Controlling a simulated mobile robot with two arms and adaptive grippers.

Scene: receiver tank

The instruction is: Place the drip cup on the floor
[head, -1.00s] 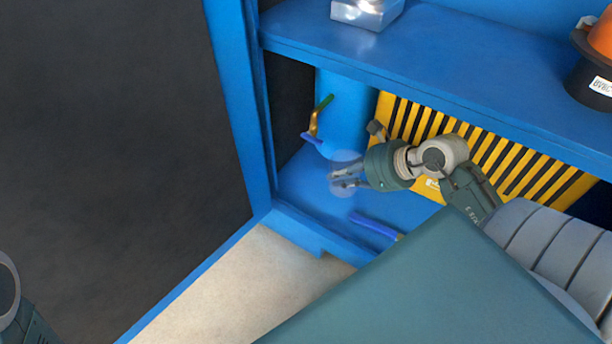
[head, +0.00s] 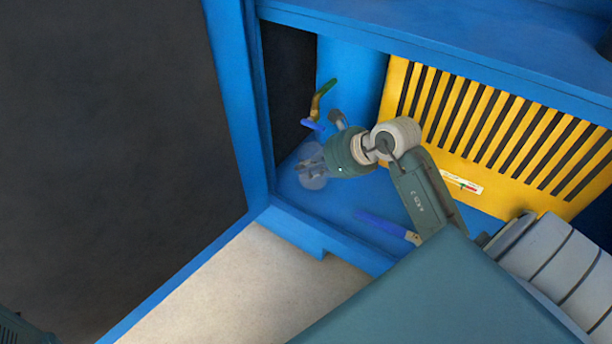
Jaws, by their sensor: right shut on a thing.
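The drip cup (head: 312,181) is a clear, see-through round cup, faint against the blue behind it. My right gripper (head: 311,169) is shut on it, with the grey fingers at the cup. In the picture the cup lies over the blue bottom panel (head: 335,207) of the frame, near its left corner; I cannot tell how high it is above it. The pale floor (head: 245,290) shows in front of the frame, below the cup in the picture. My left gripper is not in view; only a sliver of that arm shows at the bottom left corner.
A drain valve with a blue handle (head: 312,125) and brass-green body stands just above the cup on the blue tank (head: 350,75). A second blue handle (head: 384,225) lies near my right forearm. A yellow slatted panel (head: 480,130) is behind; a blue upright (head: 240,100) is left.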

